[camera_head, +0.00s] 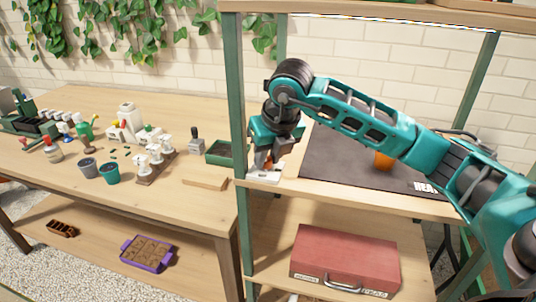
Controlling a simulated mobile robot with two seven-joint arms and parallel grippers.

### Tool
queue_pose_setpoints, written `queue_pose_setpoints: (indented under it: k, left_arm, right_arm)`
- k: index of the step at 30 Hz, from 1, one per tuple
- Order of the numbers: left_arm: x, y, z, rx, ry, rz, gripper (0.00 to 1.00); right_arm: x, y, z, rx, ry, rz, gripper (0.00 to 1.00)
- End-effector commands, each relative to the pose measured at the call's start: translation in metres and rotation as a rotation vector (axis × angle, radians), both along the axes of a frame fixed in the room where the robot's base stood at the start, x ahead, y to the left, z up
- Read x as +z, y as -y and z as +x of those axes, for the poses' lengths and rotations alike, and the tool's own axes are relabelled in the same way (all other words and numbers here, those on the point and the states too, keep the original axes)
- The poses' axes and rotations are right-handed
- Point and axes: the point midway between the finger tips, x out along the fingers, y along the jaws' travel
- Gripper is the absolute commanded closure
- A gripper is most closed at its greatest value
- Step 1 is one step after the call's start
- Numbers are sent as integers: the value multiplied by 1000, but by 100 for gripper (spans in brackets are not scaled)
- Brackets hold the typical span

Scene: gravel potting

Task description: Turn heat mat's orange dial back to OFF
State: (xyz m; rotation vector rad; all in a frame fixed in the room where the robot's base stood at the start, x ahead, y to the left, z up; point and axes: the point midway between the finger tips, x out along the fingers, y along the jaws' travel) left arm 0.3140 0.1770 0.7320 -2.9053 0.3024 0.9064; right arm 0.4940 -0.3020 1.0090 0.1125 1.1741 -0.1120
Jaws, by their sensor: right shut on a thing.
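The dark heat mat (335,160) lies flat on the upper shelf of the rack, with white lettering at its front right corner. A small white control box (264,176) sits at the shelf's left end, beside the mat. My right gripper (266,161) reaches down over this box from above and is shut on the orange dial (268,158). The fingers hide most of the dial, and I cannot read its setting. My left gripper is out of view.
An orange pot (383,161) stands on the mat, partly behind my right arm. A green rack post (236,100) rises close left of the gripper. A red toolbox (345,258) sits on the shelf below. The bench (190,110) at left holds pots, a green tray (221,152) and tools.

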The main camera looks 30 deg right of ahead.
Motion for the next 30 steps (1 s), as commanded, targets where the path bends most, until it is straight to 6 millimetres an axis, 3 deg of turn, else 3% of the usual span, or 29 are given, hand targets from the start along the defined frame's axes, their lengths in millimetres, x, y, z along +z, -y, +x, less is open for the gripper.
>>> queue_pose_setpoints:
  k: [9, 17, 23, 30]
  left_arm:
    - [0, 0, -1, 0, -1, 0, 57]
    - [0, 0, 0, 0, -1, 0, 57]
    - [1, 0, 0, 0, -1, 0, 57]
    - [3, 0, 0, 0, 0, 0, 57]
  right_arm:
    - [0, 0, 0, 2, 0, 1, 48]
    - [2, 0, -1, 1, 1, 0, 48]
    - [28, -1, -10, 2, 5, -1, 48]
    - [78, -2, -31, 2, 6, 0, 48]
